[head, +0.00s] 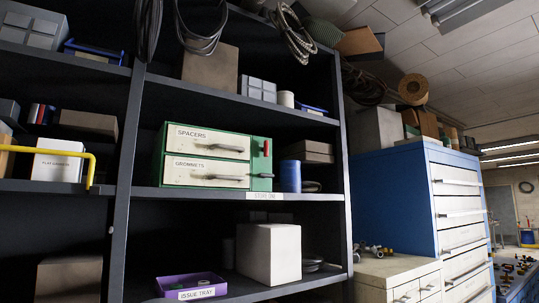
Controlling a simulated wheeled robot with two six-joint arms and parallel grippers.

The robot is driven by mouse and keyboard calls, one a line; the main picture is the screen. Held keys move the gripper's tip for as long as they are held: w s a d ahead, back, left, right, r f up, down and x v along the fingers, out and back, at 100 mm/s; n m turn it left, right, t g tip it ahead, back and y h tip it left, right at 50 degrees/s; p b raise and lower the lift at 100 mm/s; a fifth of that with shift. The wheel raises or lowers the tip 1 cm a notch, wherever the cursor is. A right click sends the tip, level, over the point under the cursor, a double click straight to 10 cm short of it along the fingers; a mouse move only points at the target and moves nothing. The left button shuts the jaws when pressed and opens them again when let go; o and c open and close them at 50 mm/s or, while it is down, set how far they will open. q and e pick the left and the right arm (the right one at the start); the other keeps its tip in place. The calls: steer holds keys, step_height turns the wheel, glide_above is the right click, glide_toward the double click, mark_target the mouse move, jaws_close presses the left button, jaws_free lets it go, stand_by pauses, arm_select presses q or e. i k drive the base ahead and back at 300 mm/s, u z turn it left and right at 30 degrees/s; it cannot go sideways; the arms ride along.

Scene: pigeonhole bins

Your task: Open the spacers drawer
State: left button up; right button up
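The spacers drawer (190,142) is the upper of two cream drawer fronts in a green cabinet (260,172) on the middle shelf. It carries a "SPACERS" label and has a grey bar handle (230,148) towards its right. Its front looks flush with the cabinet, so it appears closed. The grommets drawer (190,178) sits just below with a similar handle and also appears closed. A red upright piece (266,147) is on the cabinet's right side. Neither of my grippers is in view.
A blue cylinder (290,176) stands right of the cabinet, near dark boxes (308,151). A purple issue tray (216,287) and a pale box (268,250) are on the shelf below. A yellow rail (91,170) juts out at left. Space before the cabinet looks clear.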

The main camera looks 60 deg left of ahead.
mark_target(181, 140)
steer(key=i, duration=0.85)
steer(key=u, duration=2.15)
